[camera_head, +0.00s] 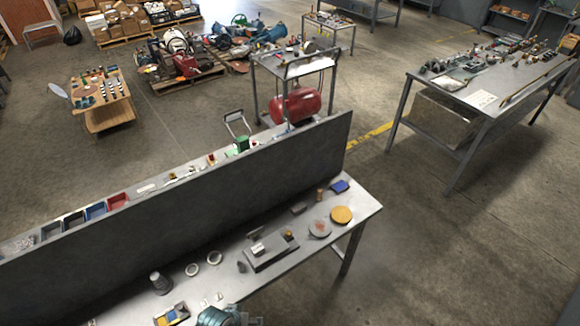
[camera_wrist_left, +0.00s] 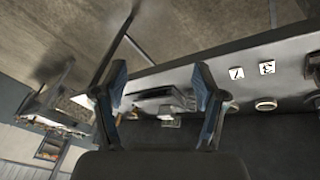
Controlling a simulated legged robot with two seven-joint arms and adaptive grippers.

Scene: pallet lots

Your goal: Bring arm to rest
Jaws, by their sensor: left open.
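My left gripper (camera_wrist_left: 160,72) shows in the left wrist view with its two blue-grey fingers spread wide and nothing held between them. Beyond the fingers are a workbench (camera_wrist_left: 225,62) and small items on it. In the head view a teal part of what looks like my arm (camera_head: 215,316) shows at the bottom edge, over the front of the near workbench (camera_head: 330,225); its fingers cannot be made out there. My right arm and gripper are in neither view.
Another table (camera_head: 480,95) stands at right. Floor between them is clear.

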